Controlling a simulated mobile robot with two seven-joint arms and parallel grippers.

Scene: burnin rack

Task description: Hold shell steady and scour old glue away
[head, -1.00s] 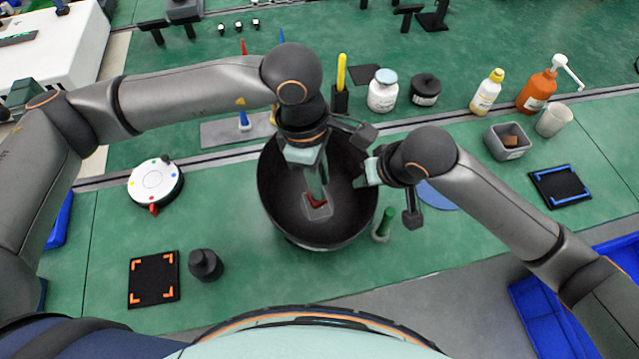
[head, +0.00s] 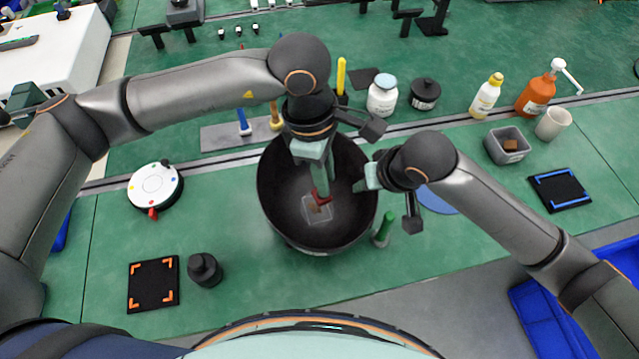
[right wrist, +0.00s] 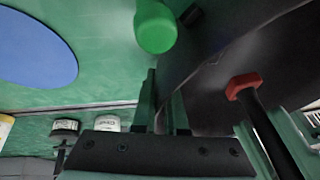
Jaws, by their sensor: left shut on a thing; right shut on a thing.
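The shell is a large dark bowl (head: 282,205) standing on the green bench; its dark wall (right wrist: 210,70) also shows in the right wrist view. A pale square patch (head: 311,216) with a small brownish spot lies on its inner floor. My left gripper (head: 320,182) reaches down inside the shell, shut on a tool with a red head (head: 321,194). The red part also shows in the right wrist view (right wrist: 243,86). The head is at the patch's upper edge; contact is unclear. My right gripper (head: 368,178) is shut on the shell's right rim.
A green-topped cylinder (head: 385,224) stands close by the shell's right side. A round white dial device (head: 155,186), a black knob-like weight (head: 205,268) and an orange-cornered mat (head: 153,285) are left. Bottles (head: 382,97) and a grey bin (head: 507,143) stand behind right.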

